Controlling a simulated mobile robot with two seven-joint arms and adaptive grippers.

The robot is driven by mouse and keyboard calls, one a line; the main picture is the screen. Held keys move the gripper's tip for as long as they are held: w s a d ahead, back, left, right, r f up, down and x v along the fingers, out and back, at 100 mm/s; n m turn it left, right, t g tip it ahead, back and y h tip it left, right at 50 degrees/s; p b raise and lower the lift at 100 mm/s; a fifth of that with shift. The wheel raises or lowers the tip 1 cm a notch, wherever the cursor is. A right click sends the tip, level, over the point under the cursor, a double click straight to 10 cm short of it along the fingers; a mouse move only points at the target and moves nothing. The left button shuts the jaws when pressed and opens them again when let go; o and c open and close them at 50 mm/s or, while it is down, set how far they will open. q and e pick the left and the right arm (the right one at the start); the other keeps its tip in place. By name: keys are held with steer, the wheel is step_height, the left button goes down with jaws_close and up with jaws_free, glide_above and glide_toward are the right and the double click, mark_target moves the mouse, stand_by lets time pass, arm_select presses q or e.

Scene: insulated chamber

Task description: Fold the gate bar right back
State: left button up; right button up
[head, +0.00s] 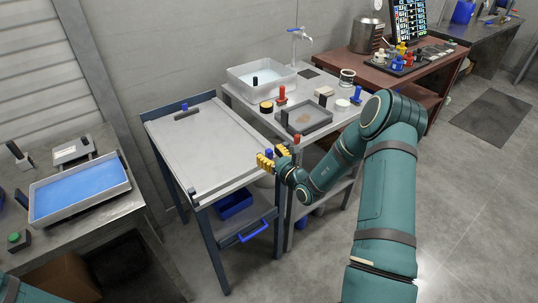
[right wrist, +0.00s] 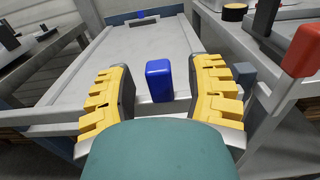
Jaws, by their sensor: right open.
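The pale gate bar (head: 228,183) lies across the front edge of the grey-topped table (head: 205,140). In the right wrist view the gate bar (right wrist: 65,115) runs across the near end of the tabletop. A blue upright grip (right wrist: 158,80) stands at its right part, between my yellow fingers. My right gripper (head: 274,157) is at the table's front right corner. Its open fingers (right wrist: 158,98) are on either side of the blue grip, with gaps showing; in the head view they largely hide it. My left gripper is out of view.
A side table with a basin (head: 262,77), a grey tray (head: 304,118) and red-handled items adjoins on the right. A blue-filled tray (head: 80,190) stands on the left bench. A blue bin (head: 234,205) sits below. The tabletop is mostly clear.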

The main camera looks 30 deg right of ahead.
steer(key=shift+w, duration=0.3)
jaws_close()
steer(key=shift+s, duration=0.1)
steer(key=shift+s, duration=0.1)
